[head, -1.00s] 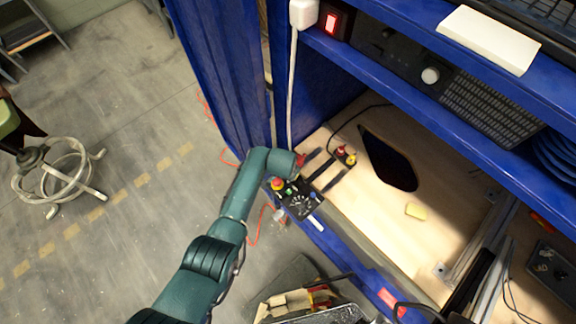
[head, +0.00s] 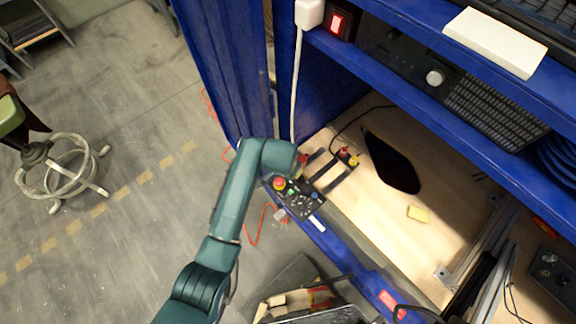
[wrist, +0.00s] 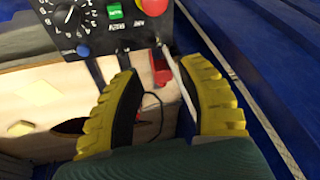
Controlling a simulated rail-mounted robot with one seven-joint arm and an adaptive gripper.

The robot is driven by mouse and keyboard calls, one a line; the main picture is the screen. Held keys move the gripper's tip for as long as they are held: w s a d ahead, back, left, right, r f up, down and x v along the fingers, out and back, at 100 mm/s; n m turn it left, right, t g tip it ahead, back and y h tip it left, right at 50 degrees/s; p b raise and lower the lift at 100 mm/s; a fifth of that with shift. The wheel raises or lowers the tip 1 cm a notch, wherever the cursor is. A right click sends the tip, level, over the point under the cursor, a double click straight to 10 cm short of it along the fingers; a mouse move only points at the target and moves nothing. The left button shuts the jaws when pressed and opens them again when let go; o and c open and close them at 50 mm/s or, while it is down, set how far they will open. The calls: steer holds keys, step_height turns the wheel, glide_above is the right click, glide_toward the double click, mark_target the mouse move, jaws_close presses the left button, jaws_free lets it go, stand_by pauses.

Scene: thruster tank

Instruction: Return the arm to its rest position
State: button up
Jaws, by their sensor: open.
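My arm (head: 232,208), green, reaches up from the bottom of the head view and bends at the wrist beside a black control box. My gripper (wrist: 160,75) shows in the wrist view with two ridged yellow fingers spread apart, nothing held between them. In the head view its fingers are hidden behind my wrist. The control box (head: 298,198) has a red button, a green switch, a dial and a blue knob. It also shows in the wrist view (wrist: 100,25), just beyond the fingers.
A blue curtain (head: 222,70) hangs left of the bench. Blue shelves (head: 440,105) overhang it. A stool base (head: 62,168) stands on the open floor at left.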

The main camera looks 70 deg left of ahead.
steer(key=shift+d+r, duration=0.1)
steer(key=shift+r, duration=0.2)
stand_by(0.4)
steer(key=w+d+r+m+t+y, duration=0.1)
steer(key=w+d+r+m+t, duration=0.5)
steer(key=w+d+r, duration=1.3)
steer(key=d+r+m+t+h, duration=0.15)
steer(key=d+r+t, duration=0.35)
steer(key=d+r, duration=0.55)
steer(key=d+r+n+t+h, duration=0.1)
steer(key=d+r+t+h, duration=0.25)
steer(key=d+r, duration=0.7)
steer(key=s+d+r+t+p, duration=0.1)
steer(key=s+r+t+p, duration=0.15)
steer(key=s+r, duration=0.4)
steer(key=s+d+r+t+p, duration=0.1)
steer(key=s+r+t, duration=0.2)
steer(key=r, duration=0.6)
step_height(320, 180, up, 22)
steer(key=p, duration=2.2)
steer(key=shift+w+r+m+p, duration=0.2)
steer(key=shift+w+m+p, duration=0.15)
steer(key=shift+w, duration=0.1)
